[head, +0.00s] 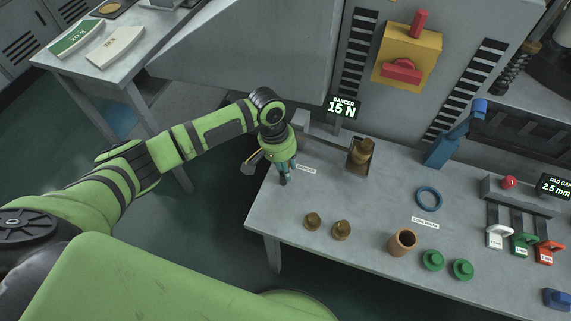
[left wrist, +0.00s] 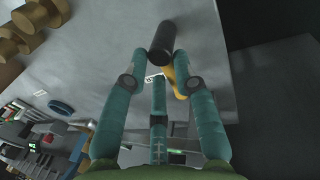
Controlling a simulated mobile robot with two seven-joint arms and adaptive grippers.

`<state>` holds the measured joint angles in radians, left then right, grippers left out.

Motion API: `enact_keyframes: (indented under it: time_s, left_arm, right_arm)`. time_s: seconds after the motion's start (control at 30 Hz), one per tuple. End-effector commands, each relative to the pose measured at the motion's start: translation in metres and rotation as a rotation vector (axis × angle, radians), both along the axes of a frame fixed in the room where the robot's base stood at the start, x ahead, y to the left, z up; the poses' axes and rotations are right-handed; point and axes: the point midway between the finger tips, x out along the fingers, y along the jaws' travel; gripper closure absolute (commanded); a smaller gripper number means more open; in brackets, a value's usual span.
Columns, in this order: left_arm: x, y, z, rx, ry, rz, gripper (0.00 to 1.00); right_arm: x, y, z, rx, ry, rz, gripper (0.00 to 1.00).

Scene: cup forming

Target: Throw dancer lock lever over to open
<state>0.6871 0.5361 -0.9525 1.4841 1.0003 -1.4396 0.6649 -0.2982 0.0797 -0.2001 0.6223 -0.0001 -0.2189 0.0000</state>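The dancer lock lever shows in the head view as a short yellow stem with a dark grip (head: 249,167) at the table's left edge. In the left wrist view its black cylindrical grip (left wrist: 176,40) and yellow stem (left wrist: 181,80) lie at the fingertips. My left gripper (head: 284,177) points down just right of the lever in the head view. Its teal fingers (left wrist: 158,68) are spread apart, with the near end of the grip between or just beyond the tips. I cannot tell whether they touch it. The lever's pivot is hidden. My right gripper is not in view.
The dancer arm with a brown spool (head: 361,154) stands right of my gripper, below a "DANCER 15 N" display (head: 343,106). Brass pieces (head: 313,221), a brown cup (head: 402,242), green pieces (head: 432,260) and a blue ring (head: 428,198) sit on the grey table (head: 290,240).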

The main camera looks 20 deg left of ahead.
Motion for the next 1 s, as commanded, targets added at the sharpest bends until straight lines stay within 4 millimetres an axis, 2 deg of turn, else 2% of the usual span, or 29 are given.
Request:
enact_keyframes:
  time_s: [0.23,0.47,1.0]
  left_arm:
    - [0.004,0.003,0.003,0.006,-0.011,-0.020,1.00]
    - [0.005,0.002,0.005,0.006,-0.012,-0.131,1.00]
    - [0.005,-0.006,0.006,0.006,-0.017,-0.621,1.00]
  right_arm:
    - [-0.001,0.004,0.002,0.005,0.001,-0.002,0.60]
    - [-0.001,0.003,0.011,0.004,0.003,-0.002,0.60]
    - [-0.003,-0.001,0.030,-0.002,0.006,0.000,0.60]
